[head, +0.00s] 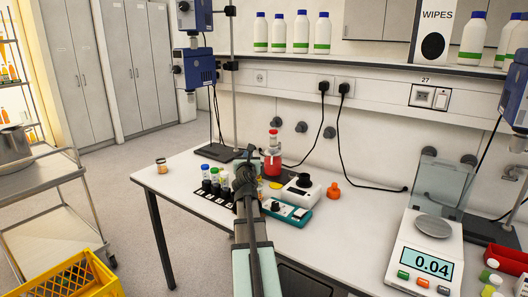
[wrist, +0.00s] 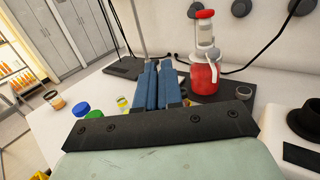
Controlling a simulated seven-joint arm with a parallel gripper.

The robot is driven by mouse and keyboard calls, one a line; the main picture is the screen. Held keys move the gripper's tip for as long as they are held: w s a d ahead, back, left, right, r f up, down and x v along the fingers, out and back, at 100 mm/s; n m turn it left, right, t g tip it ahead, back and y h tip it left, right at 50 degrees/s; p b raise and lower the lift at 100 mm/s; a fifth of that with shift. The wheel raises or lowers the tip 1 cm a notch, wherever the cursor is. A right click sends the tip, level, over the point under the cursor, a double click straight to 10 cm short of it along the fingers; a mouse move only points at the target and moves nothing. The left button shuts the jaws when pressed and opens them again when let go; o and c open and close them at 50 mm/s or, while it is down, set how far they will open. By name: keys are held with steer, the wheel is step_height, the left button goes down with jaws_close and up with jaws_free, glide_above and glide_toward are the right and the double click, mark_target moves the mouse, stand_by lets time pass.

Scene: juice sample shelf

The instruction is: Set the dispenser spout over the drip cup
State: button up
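The dispenser (head: 272,155) is a red bottle with a white and red pump top, standing upright at the back middle of the bench. In the wrist view the dispenser (wrist: 203,76) stands beyond and right of my fingers, with a grey curved part, perhaps its spout (wrist: 212,62), on the right side of its top. My gripper (head: 245,168) is left of and nearer than the dispenser. In the wrist view the blue fingers of my gripper (wrist: 160,68) lie side by side, with nothing visible between them. A small jar (head: 161,165) with amber contents stands at the bench's left; whether it is the drip cup is unclear.
Capped vials (head: 206,171) stand in a dark rack left of my gripper. A teal device (head: 290,213), a white device (head: 303,190) and an orange piece (head: 333,190) lie to the right. A balance (head: 425,250) stands far right. Cables hang behind. The bench's left end is mostly clear.

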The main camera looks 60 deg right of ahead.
steer(key=shift+n+t, duration=0.4)
steer(key=shift+t, duration=0.3)
steer(key=w+r, duration=0.3)
steer(key=w, duration=0.1)
steer(key=w+r, duration=0.3)
steer(key=w, duration=0.1)
steer(key=w+r, duration=0.2)
steer(key=w, duration=0.3)
steer(key=shift+a+r, duration=0.1)
steer(key=shift+r, duration=0.3)
jaws_close()
steer(key=w+d+r+m+g, duration=0.3)
steer(key=w+d+m+g, duration=0.3)
steer(key=d+g, duration=0.2)
steer(key=s+a+f+m+g+y, duration=0.4)
steer(key=s+f+m+g+y, duration=0.35)
steer(key=s+g, duration=0.3)
steer(key=s+d+f+m+t, duration=0.1)
steer(key=s+d+f, duration=0.5)
steer(key=d, duration=0.3)
steer(key=shift+s, duration=0.3)
steer(key=shift+s, duration=0.1)
